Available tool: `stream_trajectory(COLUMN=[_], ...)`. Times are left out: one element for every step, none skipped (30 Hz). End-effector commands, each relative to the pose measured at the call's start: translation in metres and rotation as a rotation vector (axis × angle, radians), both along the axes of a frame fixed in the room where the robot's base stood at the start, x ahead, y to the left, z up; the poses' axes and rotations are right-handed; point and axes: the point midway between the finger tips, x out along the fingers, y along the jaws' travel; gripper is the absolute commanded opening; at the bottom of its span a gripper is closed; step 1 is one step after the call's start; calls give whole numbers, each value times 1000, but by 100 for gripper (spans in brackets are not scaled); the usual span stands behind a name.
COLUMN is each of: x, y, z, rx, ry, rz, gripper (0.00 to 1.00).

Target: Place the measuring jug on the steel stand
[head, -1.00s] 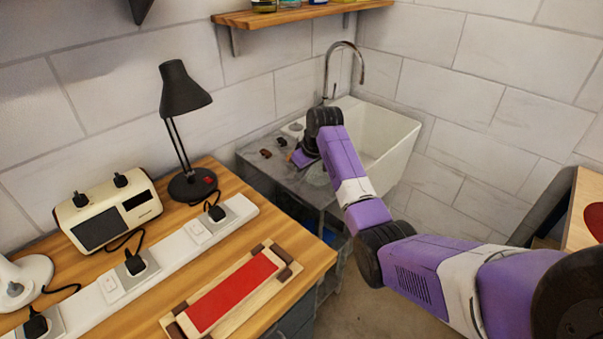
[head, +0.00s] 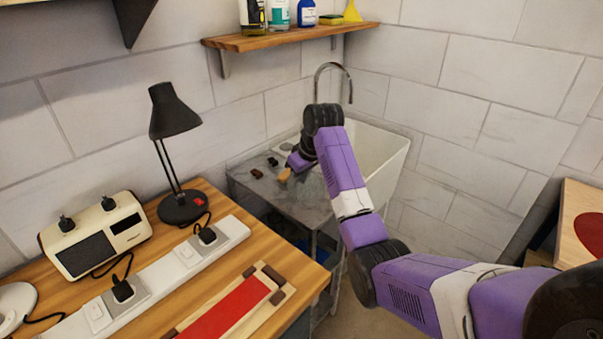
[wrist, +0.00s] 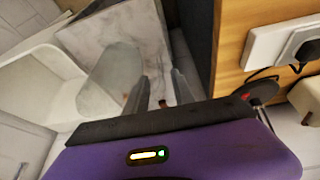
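The measuring jug (wrist: 116,70) is clear and hard to make out. In the wrist view it is left of my fingers, close beside the left one, above the pale grey marbled top of the steel stand (wrist: 90,25). In the head view the jug (head: 311,186) shows faintly below my gripper, over the stand's top (head: 253,187); its base contact is unclear. My gripper (wrist: 159,76) has two grey fingers apart, with no object visibly clamped between them. In the head view my wrist hides the fingertips.
A white sink (head: 385,150) with a curved tap adjoins the stand. Small dark brown blocks (head: 256,173) and a tan piece (head: 283,175) lie on the stand. The wooden bench (head: 245,258) at left holds a black lamp (head: 173,113), a power strip and a cream device (head: 95,235).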

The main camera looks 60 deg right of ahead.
Motion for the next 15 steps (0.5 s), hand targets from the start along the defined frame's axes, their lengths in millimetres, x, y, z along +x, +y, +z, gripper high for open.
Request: stream_trajectory(x=[-3,-5,-7,-9,-10,-12,-13,-14,-15,-16,-16,-17,-17,-17,-17], y=[1,2,3,3,4,5,5,6,6,6,7,7,7,7,7], z=[9,14,20,24,28,32,35,37,40,41,42,43,44,44,44], rx=[-3,-3,-3,-3,-3,-2,-1,-1,-1,0,0,0,0,0,0], ry=[-3,-3,-3,-2,-3,-3,-2,-2,-2,-1,-1,0,0,0,0], rz=[0,0,0,0,0,0,0,0,0,0,0,0,0,0,0], gripper=[30,30,30,30,30,30,30,30,30,30,30,30,30,30,30])
